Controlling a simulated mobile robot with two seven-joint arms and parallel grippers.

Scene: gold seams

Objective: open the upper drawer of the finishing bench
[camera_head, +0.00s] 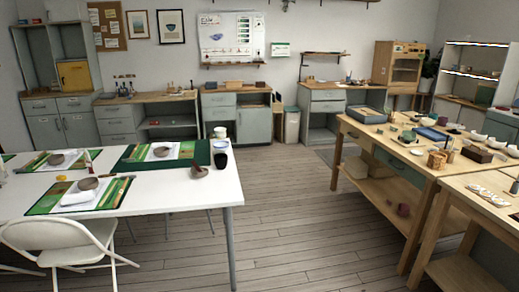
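Several benches have grey-green drawer fronts, and I cannot tell which is the finishing bench. One bench at the back left has a stack of drawers (120,126) beside an open shelf. All the drawers that I can make out look shut. Neither of my grippers is in view.
A white table (200,208) with green mats and bowls fills the left foreground, with a white folding chair (66,246) before it. Wooden floor (285,215) lies clear between it and the right worktable. A bin (292,124) stands at the back.

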